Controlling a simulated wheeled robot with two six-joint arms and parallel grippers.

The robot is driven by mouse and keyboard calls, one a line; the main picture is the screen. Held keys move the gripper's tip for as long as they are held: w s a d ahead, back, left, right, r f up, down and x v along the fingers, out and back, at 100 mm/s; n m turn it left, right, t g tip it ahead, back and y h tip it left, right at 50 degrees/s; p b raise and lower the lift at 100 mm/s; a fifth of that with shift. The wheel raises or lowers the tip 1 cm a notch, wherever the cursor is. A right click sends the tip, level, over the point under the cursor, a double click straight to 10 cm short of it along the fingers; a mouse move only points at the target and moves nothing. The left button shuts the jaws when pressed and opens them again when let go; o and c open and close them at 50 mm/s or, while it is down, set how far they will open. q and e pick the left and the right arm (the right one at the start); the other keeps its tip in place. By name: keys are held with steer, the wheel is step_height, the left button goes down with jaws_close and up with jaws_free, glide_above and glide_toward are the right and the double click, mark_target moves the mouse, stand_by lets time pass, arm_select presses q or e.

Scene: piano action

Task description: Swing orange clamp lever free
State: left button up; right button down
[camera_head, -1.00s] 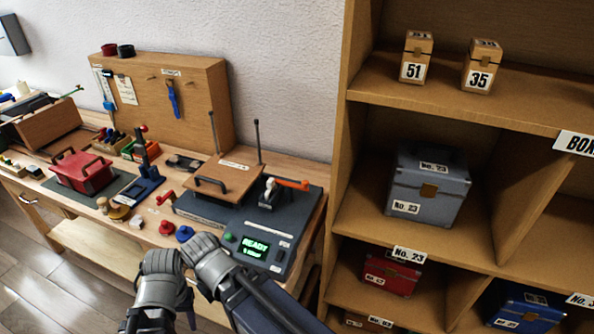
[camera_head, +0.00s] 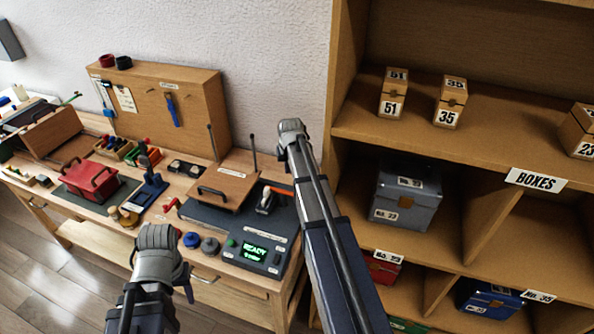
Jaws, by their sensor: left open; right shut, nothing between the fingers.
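The orange clamp lever (camera_head: 281,190) shows as a short strip at the right side of the dark grey fixture. Its clamp body (camera_head: 265,203) is grey and dark, and my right forearm hides the lever's right end. My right gripper (camera_head: 291,128) is raised above and behind the clamp, near the wall and the shelf's edge. It is shut with nothing held; its fingertips are hard to make out. My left gripper (camera_head: 158,240) is open and empty in front of the bench, left of the fixture and well away from the lever.
The fixture carries a wooden plate (camera_head: 225,184) with a handle, two upright rods and a green READY display (camera_head: 255,252). A blue knob (camera_head: 192,240) and a grey knob (camera_head: 210,246) stand at its front left. A shelf (camera_head: 395,135) with boxes stands close on the right.

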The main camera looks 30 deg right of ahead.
arm_select(q)
steer(key=shift+r, duration=0.55)
arm_select(e)
steer(key=shift+m, duration=0.3)
steer(key=d, duration=0.1)
steer(key=d+r, duration=0.1)
steer(key=d, duration=0.1)
steer(key=shift+w+d+r, duration=0.15)
steer(key=shift+w+d, duration=0.2)
steer(key=shift+w, duration=0.05)
arm_select(q)
steer(key=shift+f, duration=0.1)
step_height(320, 180, down, 10)
steer(key=b, duration=1)
arm_select(e)
step_height(320, 180, down, 10)
steer(key=shift+s+a, duration=0.15)
steer(key=shift+s, duration=0.05)
